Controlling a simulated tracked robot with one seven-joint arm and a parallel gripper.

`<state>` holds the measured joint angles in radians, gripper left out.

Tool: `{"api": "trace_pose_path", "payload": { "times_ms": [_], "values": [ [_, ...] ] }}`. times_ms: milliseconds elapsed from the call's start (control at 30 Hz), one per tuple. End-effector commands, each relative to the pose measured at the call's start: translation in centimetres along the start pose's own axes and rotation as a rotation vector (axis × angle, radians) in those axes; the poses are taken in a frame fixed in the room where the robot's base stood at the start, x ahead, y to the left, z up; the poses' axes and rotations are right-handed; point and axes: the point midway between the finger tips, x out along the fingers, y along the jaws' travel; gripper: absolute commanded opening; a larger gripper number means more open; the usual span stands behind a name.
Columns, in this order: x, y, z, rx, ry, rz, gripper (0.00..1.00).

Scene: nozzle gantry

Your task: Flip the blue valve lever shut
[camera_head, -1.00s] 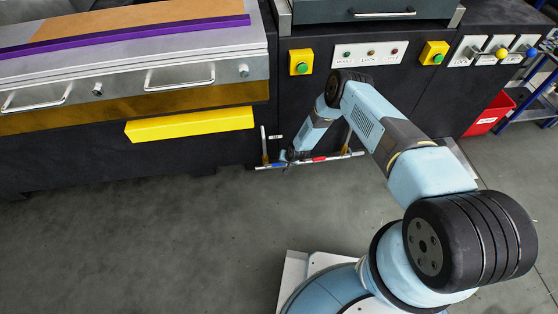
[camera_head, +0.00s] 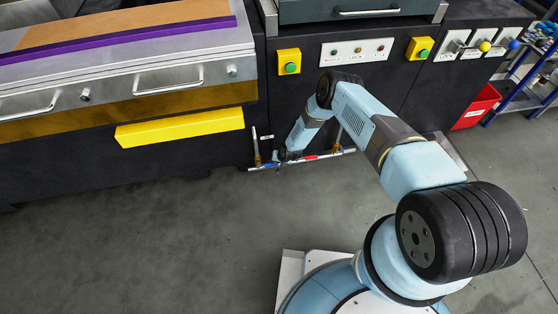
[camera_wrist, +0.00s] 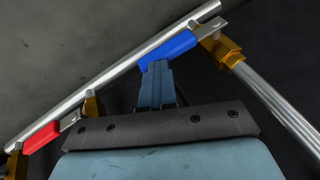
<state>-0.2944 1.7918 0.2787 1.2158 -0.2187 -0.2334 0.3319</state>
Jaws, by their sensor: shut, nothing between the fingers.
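The blue valve lever (camera_wrist: 168,51) shows in the wrist view, lying close alongside a silver pipe (camera_wrist: 105,78) and roughly in line with it. Its brass valve body (camera_wrist: 222,46) is at its right end. My gripper (camera_wrist: 156,68) is shut and empty. Its fingertips meet the lower edge of the blue lever in the picture; I cannot tell whether they touch it. In the head view my gripper (camera_head: 280,160) is low at the pipe (camera_head: 262,167), near the small blue lever (camera_head: 297,161).
A red lever (camera_wrist: 42,137) sits farther left along the pipe in the wrist view. A second silver pipe (camera_wrist: 275,110) runs down on the right. Dark machine cabinets stand behind, with a yellow block (camera_head: 180,128) jutting out at left. The grey floor (camera_head: 150,240) at left is clear.

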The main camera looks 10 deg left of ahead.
Motion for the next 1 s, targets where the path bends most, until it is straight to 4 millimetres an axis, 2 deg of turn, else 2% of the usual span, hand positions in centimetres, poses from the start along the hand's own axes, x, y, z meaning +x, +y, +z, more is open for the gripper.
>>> {"api": "trace_pose_path", "payload": {
  "times_ms": [33,67,367,700,1000],
  "values": [
    [0.0,1.0,0.0,0.001,0.003,0.01,0.0],
    [-0.1,0.9,-0.1,0.001,0.004,0.01,0.0],
    [-3.9,-1.1,-1.2,-0.002,0.008,0.002,0.0],
    [-8.8,3.1,-1.4,0.001,0.006,0.0,0.0],
    [-11.2,5.0,-1.5,-0.002,0.006,-0.002,0.0]
  ]
}}
